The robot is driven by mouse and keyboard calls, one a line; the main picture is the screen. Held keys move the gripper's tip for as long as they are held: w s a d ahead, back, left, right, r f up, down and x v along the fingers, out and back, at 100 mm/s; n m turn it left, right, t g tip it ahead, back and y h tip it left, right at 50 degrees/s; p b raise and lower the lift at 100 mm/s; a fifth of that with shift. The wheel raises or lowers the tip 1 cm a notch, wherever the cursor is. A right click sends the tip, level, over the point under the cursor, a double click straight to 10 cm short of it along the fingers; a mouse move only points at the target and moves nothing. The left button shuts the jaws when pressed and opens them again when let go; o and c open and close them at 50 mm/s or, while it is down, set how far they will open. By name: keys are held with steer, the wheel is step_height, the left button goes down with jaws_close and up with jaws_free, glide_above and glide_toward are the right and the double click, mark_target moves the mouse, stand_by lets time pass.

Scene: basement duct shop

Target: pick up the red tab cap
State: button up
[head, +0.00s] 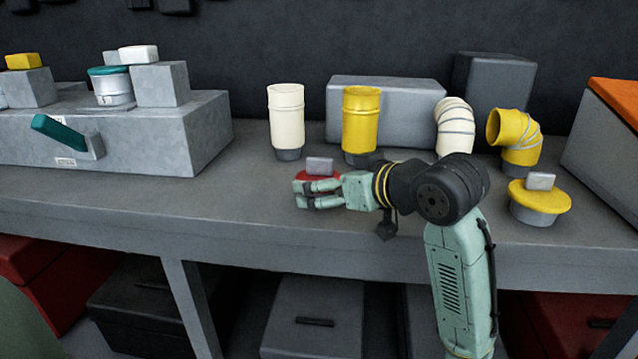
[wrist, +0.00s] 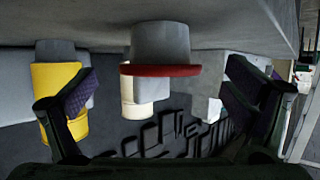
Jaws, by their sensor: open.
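The red tab cap (head: 304,176) stands on the bench with a grey block-shaped tab on top, partly hidden by my gripper in the head view. My gripper (head: 301,194) is in front of it, with its fingers pointing left. In the wrist view, which looks upside down, the cap's red disc (wrist: 160,71) and grey base are between the two spread fingers of my gripper (wrist: 160,82). Gaps show on both sides of the cap. The gripper is open and empty; whether a finger touches the cap cannot be told.
Behind the cap stand a cream pipe (head: 286,116) and a yellow pipe (head: 361,120). To the right are a cream elbow (head: 454,125), a yellow elbow (head: 518,138) and a yellow tab cap (head: 540,198). A grey box (head: 120,135) is left; bench between is free.

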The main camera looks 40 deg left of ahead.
steer(key=x, duration=0.4)
steer(key=shift+a, duration=0.15)
steer(key=shift+c, duration=0.2)
steer(key=c, duration=1.2)
